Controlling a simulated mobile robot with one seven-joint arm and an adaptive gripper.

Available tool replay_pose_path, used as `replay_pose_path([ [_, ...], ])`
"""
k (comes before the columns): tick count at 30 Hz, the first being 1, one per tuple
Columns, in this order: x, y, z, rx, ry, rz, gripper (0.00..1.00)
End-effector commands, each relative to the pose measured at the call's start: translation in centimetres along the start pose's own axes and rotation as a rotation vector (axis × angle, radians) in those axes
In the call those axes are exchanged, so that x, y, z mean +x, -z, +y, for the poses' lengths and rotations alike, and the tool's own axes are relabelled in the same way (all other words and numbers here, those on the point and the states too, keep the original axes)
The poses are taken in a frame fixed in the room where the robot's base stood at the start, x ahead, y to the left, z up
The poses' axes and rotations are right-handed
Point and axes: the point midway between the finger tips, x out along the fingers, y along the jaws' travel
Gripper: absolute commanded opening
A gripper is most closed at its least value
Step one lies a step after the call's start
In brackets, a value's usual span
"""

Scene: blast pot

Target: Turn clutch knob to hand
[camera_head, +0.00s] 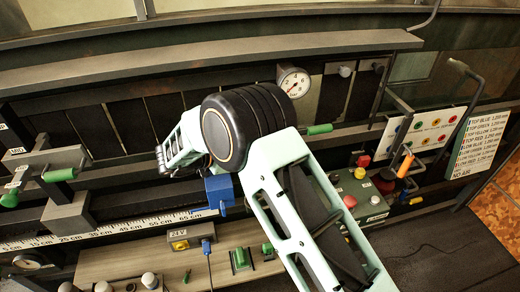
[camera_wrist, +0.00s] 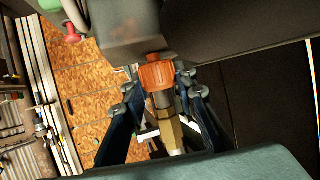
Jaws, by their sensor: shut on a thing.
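An orange ribbed knob (camera_wrist: 158,73), which I take to be the clutch knob, sits under a grey block (camera_wrist: 128,32) in the wrist view. A brass hex fitting (camera_wrist: 171,132) and a grey shaft run from it toward me. My gripper (camera_wrist: 160,84) has its dark blue fingers on both sides of the knob and is shut on it. Any pointer or marking on the knob cannot be made out.
In the head view, a round gauge (camera_head: 293,83) and a horizontal bar with a green grip (camera_head: 320,129) lie close to my arm. A green button box (camera_head: 358,196) and an orange-handled lever (camera_head: 405,166) stand at right. A ruler (camera_head: 95,232) runs at left.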

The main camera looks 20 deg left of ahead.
Motion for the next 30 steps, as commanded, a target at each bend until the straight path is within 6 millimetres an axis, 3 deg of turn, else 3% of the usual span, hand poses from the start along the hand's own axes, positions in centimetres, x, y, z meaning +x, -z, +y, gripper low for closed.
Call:
replay_pose_path([
  [8, 0.1, 0.2, 0.0, 0.003, -0.001, 0.004, 0.02],
  [9, 0.1, 0.2, 0.0, 0.003, -0.001, 0.004, 0.27],
  [14, 0.1, 0.2, 0.0, 0.002, 0.0, 0.003, 0.44],
  [23, -0.1, 0.1, 0.0, 0.001, 0.001, 0.001, 0.44],
  [30, -3.4, 0.1, -0.1, 0.001, 0.004, 0.001, 0.44],
])
